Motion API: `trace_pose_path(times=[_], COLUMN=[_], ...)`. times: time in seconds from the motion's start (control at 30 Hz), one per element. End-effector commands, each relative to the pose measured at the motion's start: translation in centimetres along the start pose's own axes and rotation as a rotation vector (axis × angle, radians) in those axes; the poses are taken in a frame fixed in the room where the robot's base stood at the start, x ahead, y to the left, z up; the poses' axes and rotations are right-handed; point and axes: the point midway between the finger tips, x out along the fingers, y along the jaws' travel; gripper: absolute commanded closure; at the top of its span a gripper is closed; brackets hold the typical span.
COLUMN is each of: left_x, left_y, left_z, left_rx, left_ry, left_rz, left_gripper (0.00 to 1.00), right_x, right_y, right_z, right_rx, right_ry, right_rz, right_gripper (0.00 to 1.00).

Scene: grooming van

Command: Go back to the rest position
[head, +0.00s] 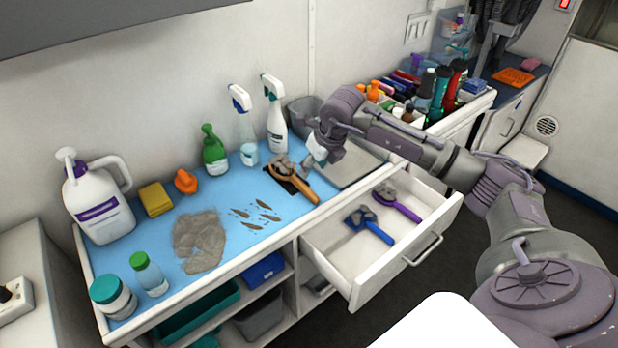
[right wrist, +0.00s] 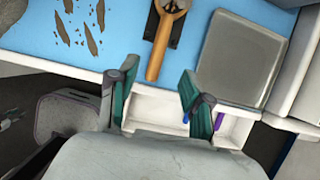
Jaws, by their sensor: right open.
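My right gripper (head: 313,160) is above the back right part of the blue counter mat (head: 232,190), close to a brush with an orange-brown handle (head: 296,184) in the head view. In the right wrist view its two green-lined fingers (right wrist: 159,75) are apart with nothing between them. The brush handle (right wrist: 161,50) lies on the mat beyond the fingertips, on a dark pad. My left gripper is not in view.
The drawer (head: 345,262) stands open, holding a blue-handled brush (head: 374,230) and a purple-handled brush (head: 402,208). A grey tray (right wrist: 238,60) lies right of the orange brush. Bottles, including a white jug (head: 98,205), and fur clumps (head: 200,240) occupy the counter.

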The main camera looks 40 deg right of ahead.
Motion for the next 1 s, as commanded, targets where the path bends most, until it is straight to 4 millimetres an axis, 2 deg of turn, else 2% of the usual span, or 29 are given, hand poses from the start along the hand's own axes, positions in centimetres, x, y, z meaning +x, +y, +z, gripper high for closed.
trace_pose_path(times=[0.1, 0.23, 0.8, 0.87, 0.9, 0.97, 1.0], left_x=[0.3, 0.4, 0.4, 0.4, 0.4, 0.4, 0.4], left_y=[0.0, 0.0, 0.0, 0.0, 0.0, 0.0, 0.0], left_z=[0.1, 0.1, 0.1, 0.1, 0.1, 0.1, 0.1], left_rx=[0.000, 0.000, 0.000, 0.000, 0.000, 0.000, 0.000], left_ry=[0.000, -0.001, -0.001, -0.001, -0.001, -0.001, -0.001], left_rz=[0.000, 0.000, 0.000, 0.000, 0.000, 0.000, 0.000], left_gripper=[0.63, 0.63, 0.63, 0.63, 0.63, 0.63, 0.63], right_x=[-1.5, -2.3, -2.3, -2.0, -1.7, -1.2, -0.9], right_y=[0.0, 0.0, 0.2, 1.0, 2.0, 4.5, 6.7], right_z=[0.0, 0.0, 0.0, 0.0, 0.0, 0.1, 0.2], right_rx=[-0.001, 0.000, -0.001, -0.006, -0.012, -0.022, -0.027], right_ry=[-0.002, 0.000, -0.001, -0.007, -0.019, -0.044, -0.070], right_rz=[0.000, 0.000, 0.006, 0.031, 0.064, 0.143, 0.215], right_gripper=[0.51, 0.51, 0.51, 0.51, 0.51, 0.51, 0.51])
